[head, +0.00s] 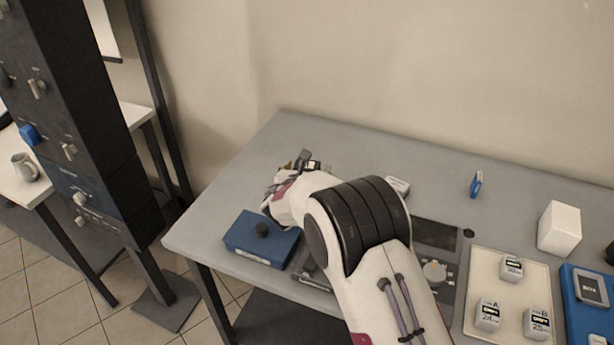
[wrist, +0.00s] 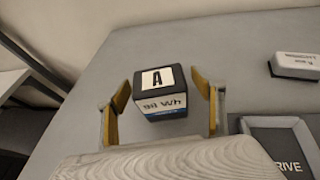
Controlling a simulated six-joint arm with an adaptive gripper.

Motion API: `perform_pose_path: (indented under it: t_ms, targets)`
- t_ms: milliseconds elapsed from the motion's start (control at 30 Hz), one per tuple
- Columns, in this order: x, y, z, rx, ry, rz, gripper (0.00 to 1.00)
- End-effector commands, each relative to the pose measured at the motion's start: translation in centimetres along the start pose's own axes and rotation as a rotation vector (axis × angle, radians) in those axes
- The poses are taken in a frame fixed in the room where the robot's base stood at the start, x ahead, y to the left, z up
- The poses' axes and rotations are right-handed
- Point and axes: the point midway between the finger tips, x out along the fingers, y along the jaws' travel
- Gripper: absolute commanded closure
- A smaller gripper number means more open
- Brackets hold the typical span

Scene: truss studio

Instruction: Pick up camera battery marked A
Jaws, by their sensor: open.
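My gripper (wrist: 162,100) is open, with one yellow-padded finger on each side of the battery. Gaps show between the fingers and the battery, so it is not clamped. In the head view my gripper (head: 305,163) is over the table's far left part, and my arm and gripper mostly hide the battery there.
A blue box (head: 252,233) with a black knob sits at the left edge. A small white block (wrist: 298,66) and a dark panel (wrist: 285,138) lie to the right. Farther right are a pale tray (head: 478,262) with labelled white blocks, a white box (head: 560,228) and a blue case (head: 577,325).

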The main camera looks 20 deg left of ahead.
Motion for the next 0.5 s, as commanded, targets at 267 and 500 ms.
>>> perform_pose_path:
  t_ms: [267, 500]
  targets:
    - [-0.01, 0.00, 0.01, 0.000, 0.000, 0.000, 0.76]
    - [-0.03, 0.01, 0.23, 0.001, -0.004, 0.000, 0.91]
